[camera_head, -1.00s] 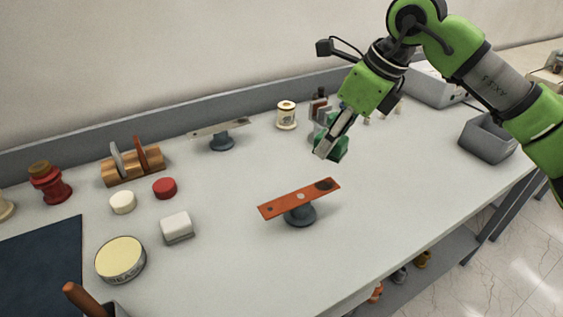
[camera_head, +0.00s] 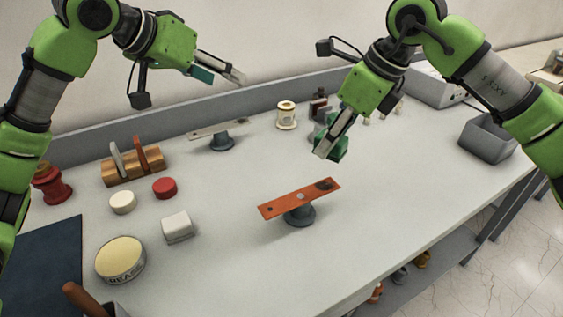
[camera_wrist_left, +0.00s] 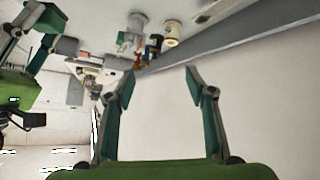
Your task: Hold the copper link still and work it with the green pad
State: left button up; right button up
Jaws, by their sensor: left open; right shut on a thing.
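The copper link (camera_head: 282,205) is a flat copper-coloured bar resting on a small dark stand (camera_head: 299,217) in the middle of the table. It has a dark patch at its right end and a hole near its left end. My right gripper (camera_head: 332,146) is above and behind the link, apart from it, shut on a green piece that looks like the green pad; the fingers partly hide it. My left gripper (camera_head: 222,77) is open and empty, raised near the back wall, well away from the link. Its spread fingers also show in the left wrist view (camera_wrist_left: 160,74).
A grey metal bar (camera_head: 207,132) sits on a second stand at the back. A wooden rack (camera_head: 130,168), a white block (camera_head: 177,227), a round tin (camera_head: 120,259) and a red cap (camera_head: 164,188) stand to the left. A grey bin (camera_head: 488,140) is at the right. The table right of the link is clear.

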pick_arm(q)
jog(key=s+d+f+m+g, duration=0.3)
jog(key=s+d+f, duration=0.2)
jog(key=d, duration=0.3)
jog(key=m+g+y, duration=0.2)
jog(key=m+g, duration=0.1)
jog(key=m, duration=0.1)
send_near(300, 196)
jog(key=x, duration=1)
jog(key=shift+f, duration=0.25)
jog(key=shift+h, duration=0.3)
grip_shut()
